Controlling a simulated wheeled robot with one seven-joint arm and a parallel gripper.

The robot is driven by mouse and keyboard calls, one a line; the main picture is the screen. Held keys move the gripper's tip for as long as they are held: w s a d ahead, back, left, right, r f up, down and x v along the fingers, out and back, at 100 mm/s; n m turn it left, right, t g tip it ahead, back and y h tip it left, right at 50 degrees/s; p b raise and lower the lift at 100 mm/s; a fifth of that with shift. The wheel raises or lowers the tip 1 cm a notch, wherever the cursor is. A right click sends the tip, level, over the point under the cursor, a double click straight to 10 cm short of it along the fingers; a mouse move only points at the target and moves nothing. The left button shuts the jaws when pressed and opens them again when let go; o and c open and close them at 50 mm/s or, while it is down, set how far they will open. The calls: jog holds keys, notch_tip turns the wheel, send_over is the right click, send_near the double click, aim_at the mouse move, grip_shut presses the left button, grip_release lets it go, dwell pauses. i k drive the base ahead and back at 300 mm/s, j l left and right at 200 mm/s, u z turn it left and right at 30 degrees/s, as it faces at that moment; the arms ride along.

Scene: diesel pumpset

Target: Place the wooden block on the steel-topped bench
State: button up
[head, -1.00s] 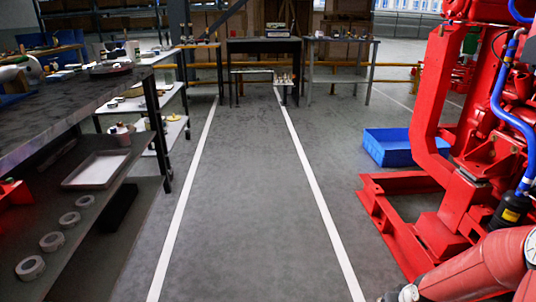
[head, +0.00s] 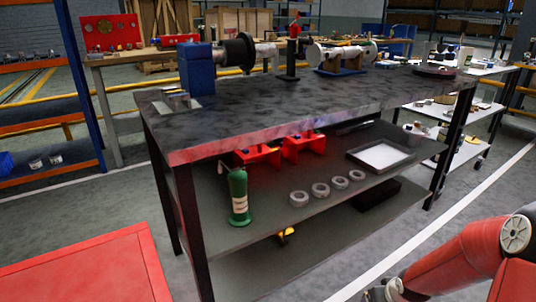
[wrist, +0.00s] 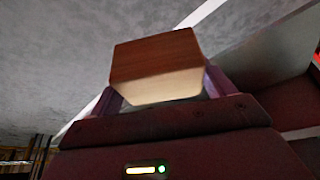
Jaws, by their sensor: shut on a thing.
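The wooden block (wrist: 155,62) is reddish brown with a pale lower face. It sits between the purple fingers of my gripper (wrist: 160,90) in the wrist view, and the gripper is shut on it. Grey floor shows behind it. The steel-topped bench (head: 300,100) stands across the middle of the head view, with a mottled dark grey top and black legs. My gripper and the block are not clearly visible in the head view, where only my red arm shows at the lower right, apart from the bench.
The lower shelf holds a green bottle (head: 238,197) and rings. A red surface (head: 85,270) is at lower left.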

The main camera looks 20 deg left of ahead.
aim_at(341, 93)
jog(key=i+l+u, duration=0.8)
jog(key=l+u, duration=0.3)
